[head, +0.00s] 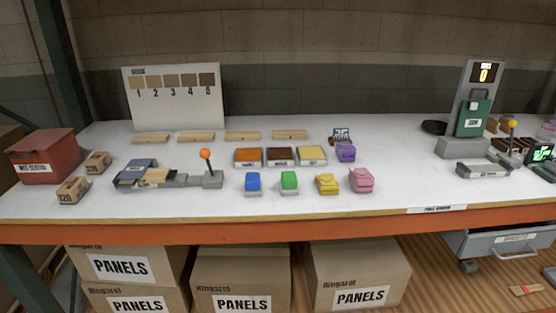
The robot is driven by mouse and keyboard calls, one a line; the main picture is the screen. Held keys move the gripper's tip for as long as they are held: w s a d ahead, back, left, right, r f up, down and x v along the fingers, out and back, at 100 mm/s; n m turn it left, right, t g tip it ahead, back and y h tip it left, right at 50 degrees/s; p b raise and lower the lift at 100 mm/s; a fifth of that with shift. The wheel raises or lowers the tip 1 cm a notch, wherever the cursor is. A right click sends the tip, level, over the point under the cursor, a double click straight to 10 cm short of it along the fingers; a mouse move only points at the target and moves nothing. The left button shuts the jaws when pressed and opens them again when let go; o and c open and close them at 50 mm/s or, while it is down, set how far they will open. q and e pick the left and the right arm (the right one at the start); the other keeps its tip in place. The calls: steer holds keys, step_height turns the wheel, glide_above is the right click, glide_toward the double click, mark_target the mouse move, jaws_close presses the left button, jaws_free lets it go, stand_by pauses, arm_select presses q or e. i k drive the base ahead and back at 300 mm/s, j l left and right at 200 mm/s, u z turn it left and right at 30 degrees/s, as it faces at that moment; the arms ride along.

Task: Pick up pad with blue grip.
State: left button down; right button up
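The pad with the blue grip (253,182) stands on the white tabletop near its front edge, left of centre. It is at the left end of a row with a pad with a green grip (289,181), a yellow one (327,184) and a pink one (361,179). A gap separates the blue pad from the green one, and nothing covers it. Neither of my grippers is in view.
Behind the pads sit trays of orange, brown and yellow colour (281,156) and a purple pad (345,152). A grey device with an orange-knobbed lever (206,160) stands to the left. The tabletop (410,185) is clear right of the pink pad.

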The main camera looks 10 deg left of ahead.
mark_target(253, 185)
steer(key=i+j+z, duration=0.1)
steer(key=i+j, duration=0.55)
steer(key=i, duration=0.15)
